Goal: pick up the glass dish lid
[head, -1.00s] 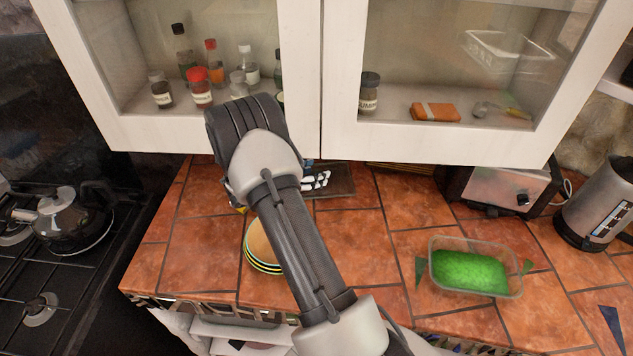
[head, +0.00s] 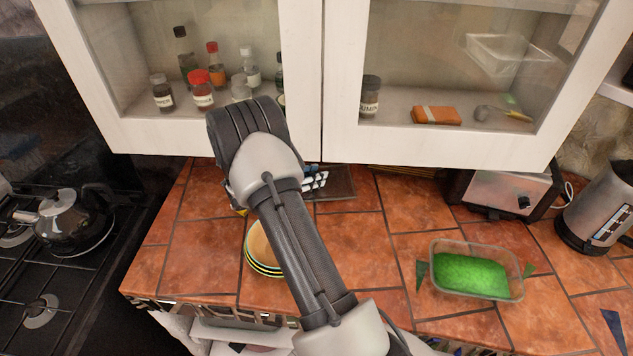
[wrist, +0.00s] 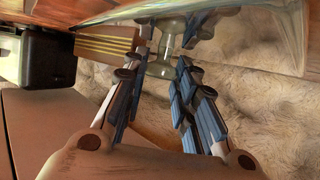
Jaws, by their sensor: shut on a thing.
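The glass dish lid (wrist: 225,18) shows in the wrist view as a clear curved sheet along the top edge, with a pale glass knob (wrist: 166,58) hanging toward me. My gripper (wrist: 160,62) has its two blue-grey fingers on either side of the knob, shut on it. Part of the lid runs out of the wrist view. In the head view my arm covers the lid and most of the gripper, so I cannot see what the lid rests on.
Stacked bowls (head: 262,250) stand close to my arm on the tiled counter (head: 350,240). A clear tub with green contents (head: 470,275), a toaster (head: 505,190) and a kettle (head: 598,210) are to the right. The wall cabinet (head: 430,140) is close above. A stove (head: 45,290) is left.

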